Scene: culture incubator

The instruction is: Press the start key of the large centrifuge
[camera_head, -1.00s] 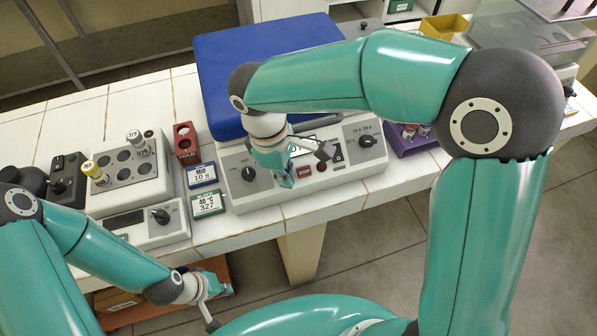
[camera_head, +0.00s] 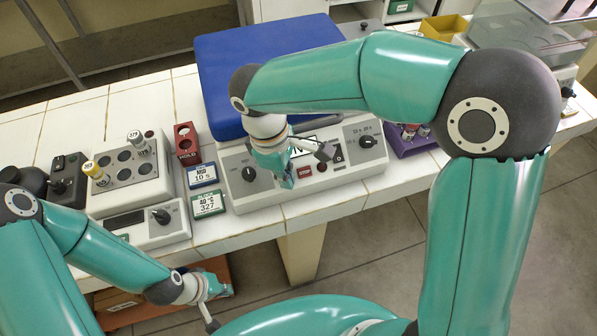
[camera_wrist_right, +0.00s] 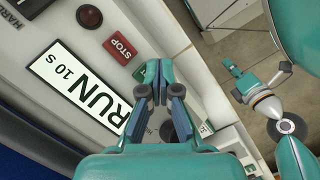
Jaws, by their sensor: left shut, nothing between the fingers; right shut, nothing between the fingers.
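The large centrifuge (camera_head: 262,190) has a blue lid (camera_head: 220,75), shut, and a pale sloping front panel. Its display shows RUN 10 S in the right wrist view (camera_wrist_right: 62,82). The red STOP key (camera_head: 305,172) also shows in the wrist view (camera_wrist_right: 119,48). My right gripper (camera_head: 287,183) is shut and empty at the panel, just left of STOP. In the wrist view its fingertips (camera_wrist_right: 158,66) cover the panel beside STOP and hide the start key or most of it. I cannot tell whether they touch the panel. My left gripper (camera_head: 226,290) is shut, low before the bench.
Knobs (camera_head: 249,174) flank the panel. Left of the centrifuge stand blue and green cards (camera_head: 207,204), a red HOLD block (camera_head: 186,142) and a heating block with tubes (camera_head: 125,165). A purple rack (camera_head: 412,142) stands at right. Bare white tiles lie along the front edge.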

